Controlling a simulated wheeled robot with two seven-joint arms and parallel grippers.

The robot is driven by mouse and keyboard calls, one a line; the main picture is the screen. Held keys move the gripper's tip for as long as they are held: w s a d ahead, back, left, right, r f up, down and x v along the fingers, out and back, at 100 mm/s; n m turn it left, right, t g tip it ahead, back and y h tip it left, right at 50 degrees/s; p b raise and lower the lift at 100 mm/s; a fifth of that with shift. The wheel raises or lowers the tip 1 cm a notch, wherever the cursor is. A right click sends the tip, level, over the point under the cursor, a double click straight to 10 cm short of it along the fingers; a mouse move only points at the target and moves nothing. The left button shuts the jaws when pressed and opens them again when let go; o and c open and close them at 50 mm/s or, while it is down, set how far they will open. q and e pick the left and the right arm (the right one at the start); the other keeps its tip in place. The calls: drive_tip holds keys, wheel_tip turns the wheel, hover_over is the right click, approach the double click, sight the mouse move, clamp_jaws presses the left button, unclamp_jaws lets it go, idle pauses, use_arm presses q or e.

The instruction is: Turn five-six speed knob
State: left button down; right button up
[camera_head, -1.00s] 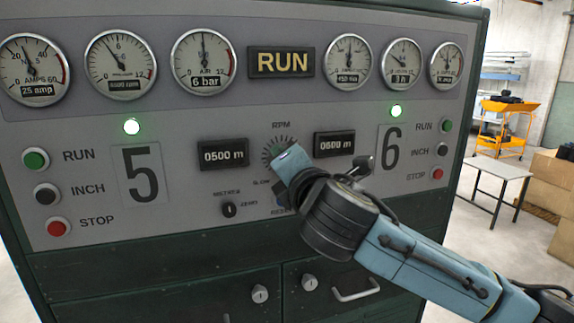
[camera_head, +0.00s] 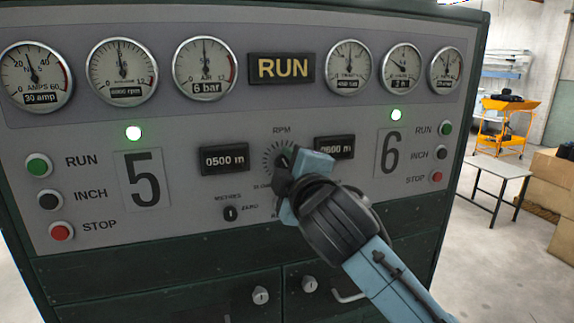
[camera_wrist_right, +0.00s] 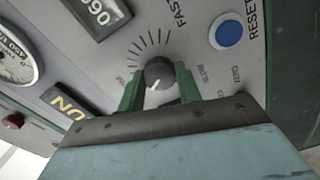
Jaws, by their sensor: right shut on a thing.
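The speed knob (camera_head: 284,158) is a small dark round knob under the RPM label, inside a ring of scale marks on the grey panel (camera_head: 90,225). In the right wrist view the green fingers of the right gripper (camera_wrist_right: 160,88) are shut on the knob, one on each side. My left gripper is not in view.
A blue reset button (camera_wrist_right: 229,33) is close to the knob. Counters (camera_head: 224,159) flank the dial, and a small metres switch (camera_head: 230,213) is below left. Gauges (camera_head: 204,68) and a RUN sign (camera_head: 282,68) line the top. A table (camera_head: 500,172) stands right.

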drive_tip(key=shift+m, duration=0.7)
drive_tip(key=o, duration=1)
drive_tip(key=b+v, duration=0.2)
drive_tip(key=v, duration=1.1)
drive_tip(key=shift+s, duration=0.2)
drive_tip(key=shift+d, duration=0.1)
